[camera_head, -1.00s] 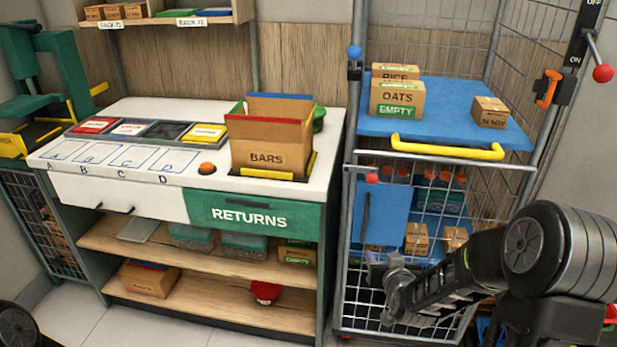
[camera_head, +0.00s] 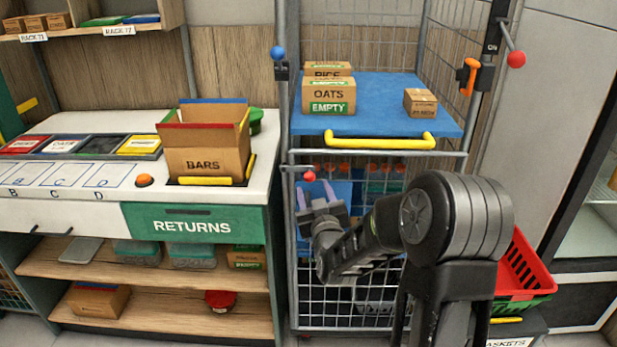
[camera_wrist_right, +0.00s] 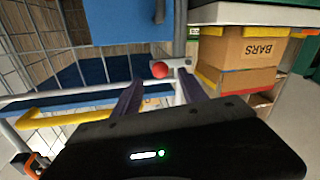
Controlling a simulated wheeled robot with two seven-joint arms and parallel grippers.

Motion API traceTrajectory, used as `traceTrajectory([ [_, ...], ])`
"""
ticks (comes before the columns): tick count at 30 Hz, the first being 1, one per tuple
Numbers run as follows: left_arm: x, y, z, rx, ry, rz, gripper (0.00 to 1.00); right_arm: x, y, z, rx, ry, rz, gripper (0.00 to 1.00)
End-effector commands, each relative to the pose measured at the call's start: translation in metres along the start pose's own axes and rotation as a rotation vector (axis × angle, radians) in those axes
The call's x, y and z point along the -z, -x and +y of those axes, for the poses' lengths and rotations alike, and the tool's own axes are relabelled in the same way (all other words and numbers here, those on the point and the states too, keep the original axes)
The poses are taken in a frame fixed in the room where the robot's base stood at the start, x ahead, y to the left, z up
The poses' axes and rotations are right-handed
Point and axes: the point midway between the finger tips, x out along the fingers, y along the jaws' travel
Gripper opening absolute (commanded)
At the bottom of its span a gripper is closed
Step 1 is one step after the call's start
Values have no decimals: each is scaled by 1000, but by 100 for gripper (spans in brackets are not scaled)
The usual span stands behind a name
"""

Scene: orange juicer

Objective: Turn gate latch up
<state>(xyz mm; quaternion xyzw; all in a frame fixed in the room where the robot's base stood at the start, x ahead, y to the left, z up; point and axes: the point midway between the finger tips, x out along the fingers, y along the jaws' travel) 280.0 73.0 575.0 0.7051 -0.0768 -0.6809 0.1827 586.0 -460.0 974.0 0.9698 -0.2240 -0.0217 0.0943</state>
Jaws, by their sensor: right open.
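A small latch with a red ball knob (camera_head: 310,176) sits at the upper left of the wire cage's gate. It also shows in the right wrist view (camera_wrist_right: 160,69), with a grey bar and bracket beside it. My right gripper (camera_head: 316,186) is open, with its two purple fingers pointing up just below the knob. In the right wrist view the knob appears between and beyond the fingertips (camera_wrist_right: 158,77), and nothing is held. I cannot tell whether a finger touches the latch. My left gripper is out of view.
A blue shelf (camera_head: 385,120) with a yellow handle (camera_head: 380,140) and small cartons is above the gate. The returns counter (camera_head: 262,185) stands left, bearing a BARS box (camera_head: 208,163). An orange catch (camera_head: 468,77), a red-knobbed lever (camera_head: 516,59) and a red basket (camera_head: 522,268) are right.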

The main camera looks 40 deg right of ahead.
Motion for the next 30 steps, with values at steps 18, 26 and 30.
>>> traceTrajectory([
  [18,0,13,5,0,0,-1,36,0,-71,0,1,0,0,50],
  [26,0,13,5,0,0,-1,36,0,-71,0,1,-1,0,47],
  [30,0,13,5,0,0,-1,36,0,-71,0,1,-1,0,35],
])
